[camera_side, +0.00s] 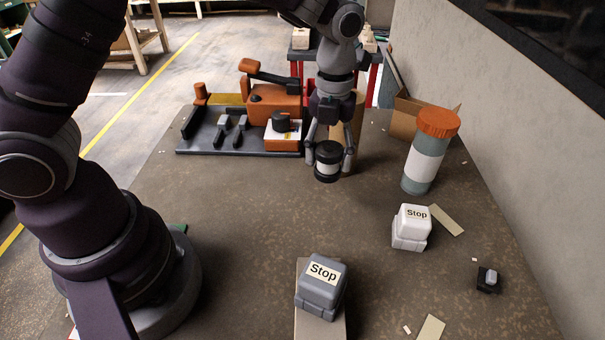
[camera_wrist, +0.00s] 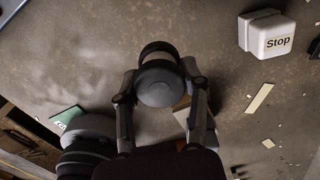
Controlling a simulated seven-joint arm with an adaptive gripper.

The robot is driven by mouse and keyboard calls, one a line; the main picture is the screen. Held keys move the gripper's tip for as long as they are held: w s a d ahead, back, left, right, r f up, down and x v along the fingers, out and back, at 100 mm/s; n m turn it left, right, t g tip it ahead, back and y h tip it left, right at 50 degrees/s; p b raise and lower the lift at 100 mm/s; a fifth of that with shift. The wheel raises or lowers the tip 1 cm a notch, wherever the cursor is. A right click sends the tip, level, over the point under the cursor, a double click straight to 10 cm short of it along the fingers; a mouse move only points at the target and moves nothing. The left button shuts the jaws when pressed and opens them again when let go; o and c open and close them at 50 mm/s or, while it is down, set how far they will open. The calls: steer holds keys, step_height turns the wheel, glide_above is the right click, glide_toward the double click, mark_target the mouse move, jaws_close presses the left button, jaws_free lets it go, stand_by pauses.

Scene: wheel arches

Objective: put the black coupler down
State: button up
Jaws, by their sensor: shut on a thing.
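The black coupler (camera_side: 327,161) is a short dark cylinder with a pale band around its middle. My gripper (camera_side: 332,160) is shut on it, one finger on each side, and it hangs upright or nearly so. In the side view it appears over the bare table (camera_side: 250,210), in front of the orange and grey fixture. Whether its underside touches the table I cannot tell. In the wrist view the coupler (camera_wrist: 160,80) shows as a round dark shape between the two fingers (camera_wrist: 163,95).
An orange-capped canister (camera_side: 428,150) and a white Stop box (camera_side: 411,228) stand to the right. A grey Stop box (camera_side: 322,287) sits at the front. The orange machine (camera_side: 275,103) and its dark tray (camera_side: 240,151) are behind left. The table's middle is clear.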

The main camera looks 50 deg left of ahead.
mark_target(332, 216)
steer(key=shift+d+f+m, duration=0.4)
steer(key=shift+d+f, duration=0.5)
steer(key=shift+f, duration=0.2)
step_height(332, 216, down, 6)
steer(key=shift+f, duration=0.1)
steer(key=o, duration=0.9)
steer(key=shift+o, duration=0.2)
